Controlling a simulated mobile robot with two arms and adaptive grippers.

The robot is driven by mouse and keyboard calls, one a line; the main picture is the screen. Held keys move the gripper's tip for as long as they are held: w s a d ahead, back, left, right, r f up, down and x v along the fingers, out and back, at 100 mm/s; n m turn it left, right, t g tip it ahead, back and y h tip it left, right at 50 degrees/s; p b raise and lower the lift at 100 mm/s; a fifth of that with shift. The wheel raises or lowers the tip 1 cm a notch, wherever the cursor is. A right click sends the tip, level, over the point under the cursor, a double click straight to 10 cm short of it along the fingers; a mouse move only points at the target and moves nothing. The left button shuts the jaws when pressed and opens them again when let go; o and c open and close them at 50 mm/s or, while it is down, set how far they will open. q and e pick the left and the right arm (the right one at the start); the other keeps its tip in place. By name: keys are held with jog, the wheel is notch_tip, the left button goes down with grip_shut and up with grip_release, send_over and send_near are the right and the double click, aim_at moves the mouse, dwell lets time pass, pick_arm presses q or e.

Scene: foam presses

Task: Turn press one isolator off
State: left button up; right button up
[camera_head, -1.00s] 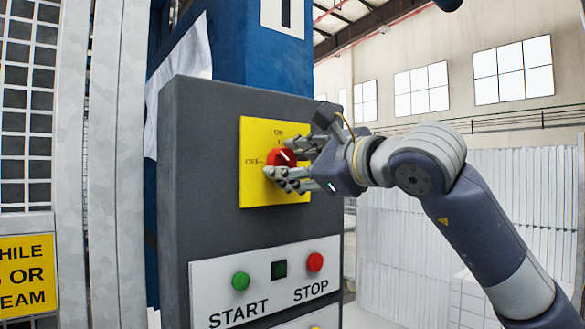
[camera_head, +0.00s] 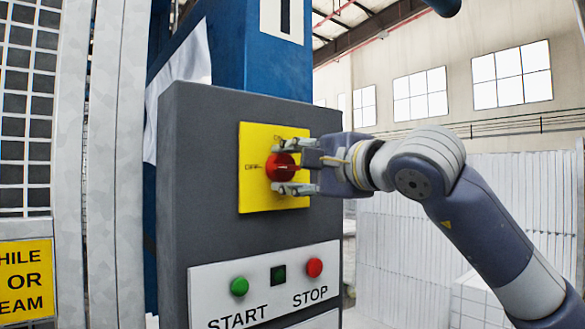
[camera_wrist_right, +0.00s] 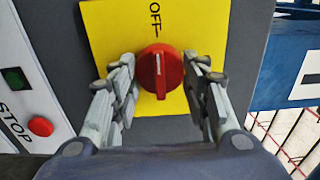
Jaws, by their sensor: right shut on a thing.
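The press isolator is a red rotary knob (camera_head: 279,168) on a yellow plate (camera_head: 257,200) on the dark grey control box. My right gripper (camera_head: 290,168) reaches it from the right, with fingers above and below the knob, shut on it. In the right wrist view the knob (camera_wrist_right: 160,71) sits between the two fingers (camera_wrist_right: 158,85), and its pale pointer line faces the OFF label. In the head view OFF is at the plate's left, and the ON label is hidden or unreadable. My left gripper is not in view.
Below the plate, a white panel (camera_head: 262,296) carries a green START button (camera_head: 239,286), a dark square (camera_head: 278,275) and a red STOP button (camera_head: 314,267). A mesh guard (camera_head: 25,110) and a yellow sign (camera_head: 27,280) stand at the left. Pale stacked panels fill the right background.

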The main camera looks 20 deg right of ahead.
dwell(0.5)
jog(key=o, duration=1.1)
jog(key=v, duration=1.2)
